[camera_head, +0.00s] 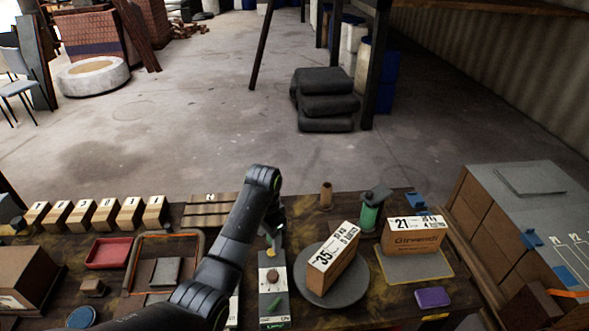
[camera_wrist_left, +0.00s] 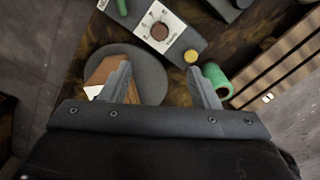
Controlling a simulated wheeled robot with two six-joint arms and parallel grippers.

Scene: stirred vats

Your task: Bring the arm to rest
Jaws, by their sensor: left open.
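My left arm rises from the bottom of the head view and bends at the top of the picture's middle. My left gripper (camera_head: 274,240) hangs past the bend, mostly hidden by the arm, above the table near a grey control panel (camera_head: 271,300). In the left wrist view its two fingers (camera_wrist_left: 163,84) stand apart with nothing held between them. Beyond the fingers are the panel (camera_wrist_left: 190,40) with a brown knob and a yellow button, and a round grey plate (camera_wrist_left: 150,75). My right gripper does not show.
A box marked 35 (camera_head: 333,258) stands on the round plate (camera_head: 345,292).

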